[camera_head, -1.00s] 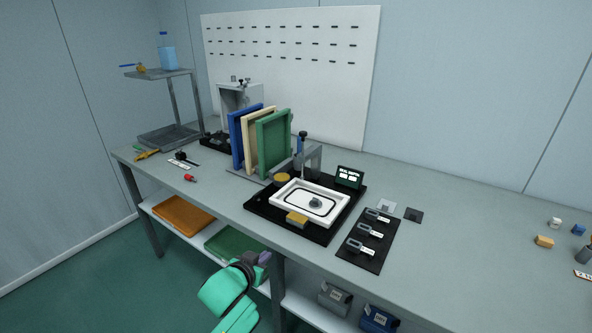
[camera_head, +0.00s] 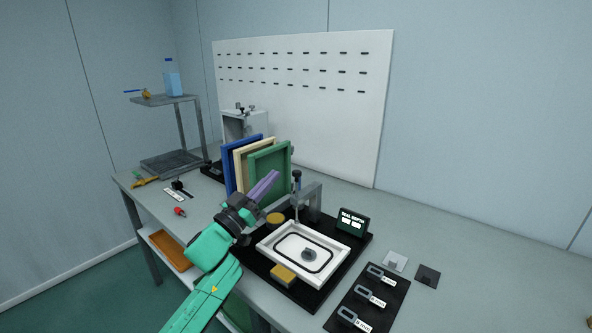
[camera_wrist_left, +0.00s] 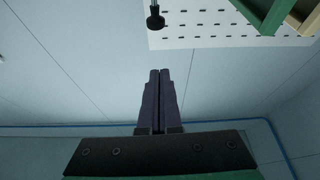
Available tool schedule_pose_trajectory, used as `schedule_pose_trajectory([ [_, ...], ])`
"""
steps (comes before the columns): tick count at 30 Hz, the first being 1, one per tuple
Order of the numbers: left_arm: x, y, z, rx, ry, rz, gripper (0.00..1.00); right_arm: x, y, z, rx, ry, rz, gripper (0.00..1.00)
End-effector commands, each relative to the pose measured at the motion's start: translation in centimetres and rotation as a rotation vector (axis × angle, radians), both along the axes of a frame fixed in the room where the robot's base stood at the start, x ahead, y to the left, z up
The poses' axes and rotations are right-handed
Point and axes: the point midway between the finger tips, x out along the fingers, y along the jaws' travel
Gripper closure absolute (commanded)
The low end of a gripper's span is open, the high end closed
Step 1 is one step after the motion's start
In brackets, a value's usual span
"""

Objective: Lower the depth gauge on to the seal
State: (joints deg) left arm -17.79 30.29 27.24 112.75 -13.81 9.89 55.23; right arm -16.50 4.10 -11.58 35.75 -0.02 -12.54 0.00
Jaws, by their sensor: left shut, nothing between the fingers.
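The depth gauge (camera_head: 297,200) is an upright rod with a dark knob on a grey stand behind the white panel (camera_head: 263,247). The seal (camera_head: 284,258) is a dark rounded loop on the panel, with a small grey round piece inside it. The rod's lower end is above the panel's back edge; I cannot tell whether it touches. My left gripper (camera_head: 273,175) is shut and empty, left of the gauge knob and apart from it. In the left wrist view my shut fingers (camera_wrist_left: 160,72) point towards a dark knob (camera_wrist_left: 155,21) at the top, likely the gauge's.
A display (camera_head: 352,222) stands right of the gauge on the black base (camera_head: 313,297). Blue, cream and green panels (camera_head: 268,163) stand upright close behind my left gripper. A yellow block (camera_head: 283,275) and a yellow disc (camera_head: 275,218) flank the panel. Tagged pieces lie on a black mat (camera_head: 390,297).

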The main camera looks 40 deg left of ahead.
Motion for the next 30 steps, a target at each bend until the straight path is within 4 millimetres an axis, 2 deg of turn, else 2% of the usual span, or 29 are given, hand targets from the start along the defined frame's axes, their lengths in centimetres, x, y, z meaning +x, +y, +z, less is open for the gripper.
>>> schedule_pose_trajectory([
  [6,4.3,0.2,2.2,0.001,-0.003,0.001,1.00,-2.1,-0.4,1.0,-0.006,0.033,0.001,0.50],
  [11,7.6,0.3,3.5,0.001,-0.002,0.004,1.00,-1.7,-0.6,1.8,-0.009,0.028,0.001,0.50],
  [12,8.0,0.3,2.8,-0.002,0.003,0.003,1.00,-1.5,-0.7,1.7,-0.010,0.025,0.001,0.50],
  [15,7.9,0.2,0.6,-0.004,0.005,0.002,1.00,-1.0,-0.7,1.6,-0.011,0.017,0.001,0.50],
  [18,7.9,0.1,-0.5,-0.003,0.004,0.002,1.00,-1.0,-0.8,1.6,-0.011,0.015,0.000,0.50],
  [30,7.9,0.1,-1.1,0.001,0.003,0.002,1.00,-1.0,-0.8,1.5,-0.011,0.015,-0.001,0.50],
])
